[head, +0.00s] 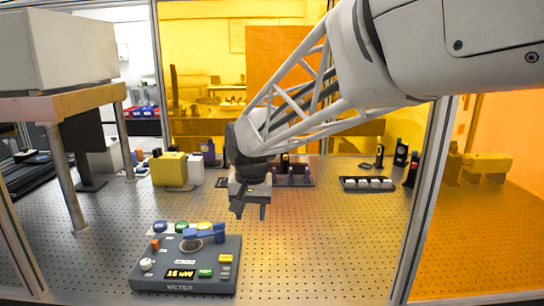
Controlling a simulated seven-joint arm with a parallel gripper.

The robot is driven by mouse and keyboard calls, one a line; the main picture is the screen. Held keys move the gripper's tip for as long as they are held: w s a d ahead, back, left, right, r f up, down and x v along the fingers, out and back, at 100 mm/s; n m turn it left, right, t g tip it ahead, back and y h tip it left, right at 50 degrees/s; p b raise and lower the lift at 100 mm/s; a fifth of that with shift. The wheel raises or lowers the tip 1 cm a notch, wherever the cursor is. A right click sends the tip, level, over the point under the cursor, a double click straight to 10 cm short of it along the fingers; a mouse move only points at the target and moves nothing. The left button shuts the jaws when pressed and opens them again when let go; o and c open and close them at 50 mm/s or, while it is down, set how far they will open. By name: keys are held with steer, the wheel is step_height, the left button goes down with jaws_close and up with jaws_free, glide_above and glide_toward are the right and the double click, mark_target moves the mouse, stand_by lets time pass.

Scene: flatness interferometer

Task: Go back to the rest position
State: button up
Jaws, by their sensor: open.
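My gripper (250,211) hangs at the end of the arm, pointing down over the middle of the perforated table (330,245). Its fingers are apart and I see nothing between them. It is above and behind the right side of a dark grey meter box (215,284), with no visible contact. The meter has a lit display (180,274) reading about "16 uW", coloured buttons, a white knob and a blue part (205,234) on its top.
A yellow box (169,170) stands at back left. A black tray (368,184) with several pale pieces lies at back right near dark upright items (400,154). A raised shelf (70,102) stands at left. Frame posts (420,200) bound the table. The right front is clear.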

steer(key=s+d+f, duration=0.2)
steer(key=s+d, duration=0.9)
steer(key=s, duration=0.2)
steer(key=s+d+f+t, duration=0.1)
steer(key=s+d+f, duration=0.1)
steer(key=s+d, duration=1)
steer(key=shift+s+d+f+h, duration=0.15)
steer(key=shift+s+d+h, duration=0.15)
steer(key=shift+s, duration=0.7)
steer(key=shift+c, duration=0.2)
stand_by(1.9)
